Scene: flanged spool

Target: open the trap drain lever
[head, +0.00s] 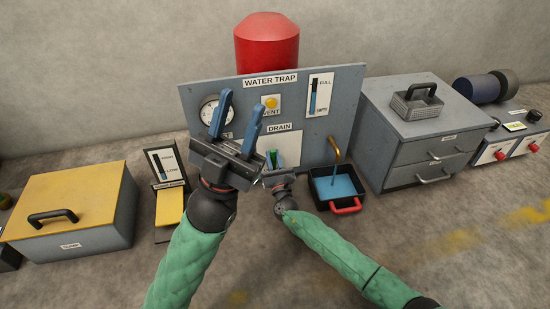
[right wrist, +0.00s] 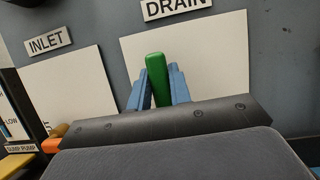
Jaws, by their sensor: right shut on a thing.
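The green drain lever (right wrist: 157,80) stands in front of a white plate under the DRAIN label in the right wrist view, and also shows in the head view (head: 273,157). My right gripper (right wrist: 160,72) is shut on it, with one blue finger on each side. A stream runs from the brass spout (head: 336,147) into a black tray (head: 324,204) of blue water. My left gripper (head: 248,97) is open and empty, raised in front of the WATER TRAP panel (head: 345,130). It hides part of the panel, including the inlet area in the head view.
A FULL/EMPTY level gauge (head: 320,96), a yellow vent knob (head: 271,102) and a round dial (head: 208,112) are on the panel. A yellow-topped box (head: 75,195) and a yellow pedal unit (head: 170,207) stand left. A grey drawer cabinet (head: 418,130) stands right.

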